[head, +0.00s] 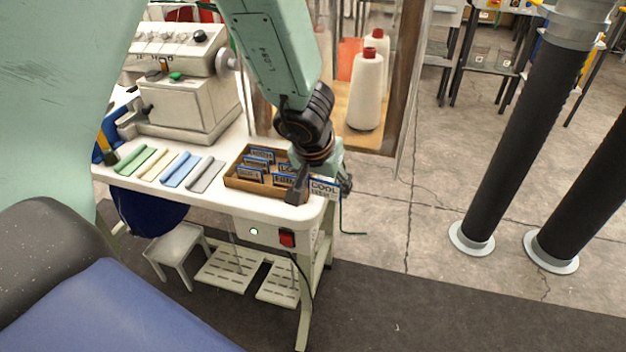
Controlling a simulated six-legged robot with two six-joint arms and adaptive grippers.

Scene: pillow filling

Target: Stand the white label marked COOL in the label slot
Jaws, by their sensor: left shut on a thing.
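The white label marked COOL (324,187) has a blue edge and shows at the right end of the white table, just right of the label tray. My left gripper (318,189) reaches down from above and is shut on this label. The label is upright, its printed face towards me. I cannot tell whether its lower edge touches anything. I cannot make out the label slot; the gripper and tray may hide it. My right gripper is not in view.
A wooden tray (243,186) holds several other upright labels beside the gripper. Folded green, cream, blue and grey cloths lie left of it. A sewing machine (185,95) stands behind. White thread cones (365,95) stand at the back right.

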